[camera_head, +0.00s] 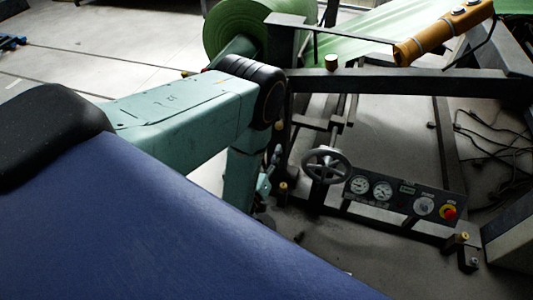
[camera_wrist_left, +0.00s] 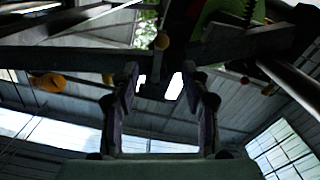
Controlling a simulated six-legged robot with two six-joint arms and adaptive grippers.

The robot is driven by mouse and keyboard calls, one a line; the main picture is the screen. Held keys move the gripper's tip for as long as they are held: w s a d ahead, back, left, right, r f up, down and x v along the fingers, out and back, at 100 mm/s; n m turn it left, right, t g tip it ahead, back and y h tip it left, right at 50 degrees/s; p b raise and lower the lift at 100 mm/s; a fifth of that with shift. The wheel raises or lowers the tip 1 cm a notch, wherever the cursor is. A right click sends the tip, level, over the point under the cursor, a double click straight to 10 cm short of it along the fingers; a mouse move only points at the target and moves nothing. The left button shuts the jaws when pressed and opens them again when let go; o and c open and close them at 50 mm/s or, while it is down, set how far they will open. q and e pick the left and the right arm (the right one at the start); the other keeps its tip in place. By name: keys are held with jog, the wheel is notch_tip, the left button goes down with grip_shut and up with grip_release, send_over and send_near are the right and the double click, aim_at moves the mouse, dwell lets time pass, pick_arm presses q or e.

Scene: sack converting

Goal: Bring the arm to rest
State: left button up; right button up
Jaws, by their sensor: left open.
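My left arm, teal with a dark elbow joint, comes in from the left in the head view and bends downward in front of the machine. My left gripper (camera_head: 265,187) is mostly hidden behind the forearm there; only small parts show beside it. In the left wrist view the two dark fingers of the left gripper (camera_wrist_left: 160,78) stand apart with nothing between them. That view looks up past the fingers to a dark machine beam (camera_wrist_left: 60,60) and the roof. My right gripper is in neither view.
A handwheel (camera_head: 326,165) and a gauge panel (camera_head: 400,198) with a red button (camera_head: 450,213) stand right of the forearm. A green roll (camera_head: 236,30) is behind the elbow. An orange cylindrical part (camera_head: 443,32) is at upper right. Cables (camera_head: 490,140) lie on the floor at right.

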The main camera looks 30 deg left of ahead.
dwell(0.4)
pick_arm(q)
jog(key=s+d+f+m+g+h+p, duration=0.1)
jog(key=s+d+f+m+g+h, duration=0.15)
jog(key=s+f+g, duration=0.9)
jog(key=s+d+r+m+g+h+p, duration=0.1)
jog(key=s+d+r+g, duration=0.15)
jog(key=s, duration=0.55)
jog(key=s+d+r+m+g+p, duration=0.1)
jog(key=s+r+m+g+p, duration=0.15)
jog(key=s, duration=0.65)
notch_tip(320, 180, up, 7)
jog(key=s+g+p, duration=0.1)
jog(key=shift+d, duration=0.2)
